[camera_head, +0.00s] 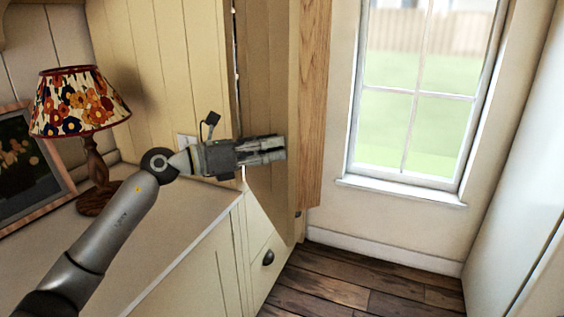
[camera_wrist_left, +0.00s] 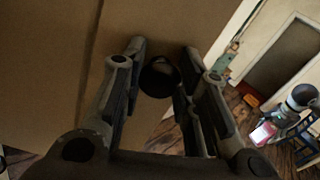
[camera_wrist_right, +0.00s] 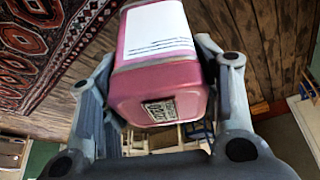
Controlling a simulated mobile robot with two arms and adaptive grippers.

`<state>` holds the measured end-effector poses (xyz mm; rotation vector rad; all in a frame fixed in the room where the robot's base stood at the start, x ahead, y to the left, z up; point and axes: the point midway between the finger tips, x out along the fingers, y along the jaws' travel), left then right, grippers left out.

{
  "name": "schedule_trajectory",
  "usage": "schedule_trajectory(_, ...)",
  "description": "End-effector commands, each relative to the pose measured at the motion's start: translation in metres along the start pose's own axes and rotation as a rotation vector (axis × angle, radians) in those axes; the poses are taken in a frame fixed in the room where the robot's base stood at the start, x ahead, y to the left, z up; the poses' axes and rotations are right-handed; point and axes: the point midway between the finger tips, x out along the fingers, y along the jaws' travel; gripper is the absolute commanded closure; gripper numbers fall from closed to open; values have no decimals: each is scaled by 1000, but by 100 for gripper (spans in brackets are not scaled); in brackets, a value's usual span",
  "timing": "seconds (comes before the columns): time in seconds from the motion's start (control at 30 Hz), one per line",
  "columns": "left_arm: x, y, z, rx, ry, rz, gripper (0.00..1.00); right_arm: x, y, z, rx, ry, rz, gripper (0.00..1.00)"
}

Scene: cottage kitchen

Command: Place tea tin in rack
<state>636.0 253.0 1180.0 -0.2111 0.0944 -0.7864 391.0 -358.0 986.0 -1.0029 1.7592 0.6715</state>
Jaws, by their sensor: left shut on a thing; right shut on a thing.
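The tea tin (camera_wrist_right: 180,90) is pink with a white label and a dark printed patch on its end. In the right wrist view it sits between the fingers of my right gripper (camera_wrist_right: 155,60), which is shut on it. My left gripper (camera_head: 270,148) is in front of a tall cream cupboard door (camera_head: 270,90) in the head view. In the left wrist view its fingers close around a dark round knob (camera_wrist_left: 160,77) on the door. A pink and white shape, probably the tin, shows far right there (camera_wrist_left: 262,133). I cannot make out the rack.
A lamp (camera_head: 80,105) with a flowered shade and a framed picture (camera_head: 28,165) stand on the counter (camera_head: 165,215) at left. A drawer with a dark cup handle (camera_head: 268,258) is below. Wooden floor (camera_head: 350,280) is clear under the window (camera_head: 415,100). A patterned rug (camera_wrist_right: 45,45) shows below the tin.

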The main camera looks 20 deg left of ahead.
Motion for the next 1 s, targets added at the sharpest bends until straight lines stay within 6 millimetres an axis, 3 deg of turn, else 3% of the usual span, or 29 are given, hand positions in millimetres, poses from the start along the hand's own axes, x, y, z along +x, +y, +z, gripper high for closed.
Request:
schedule_trajectory(0.13, -12, 3, 0, 5, 0, -25, 100, 14, 0, 6, 0, 0, -1, 74)
schedule_trajectory(0.53, -16, 1, 4, 5, 1, -40, 100, 15, 0, 6, 0, 0, -1, 74)
schedule_trajectory(0.57, -16, 1, 4, 4, 1, -40, 69, 15, 0, 6, 0, 0, -1, 74)
schedule_trajectory(0.7, -16, 1, 3, 4, 2, -41, 51, 15, 0, 6, 0, 0, -1, 74)
schedule_trajectory(1.0, -15, 0, 2, 3, 4, -43, 48, 15, 0, 6, 0, 0, -1, 74)
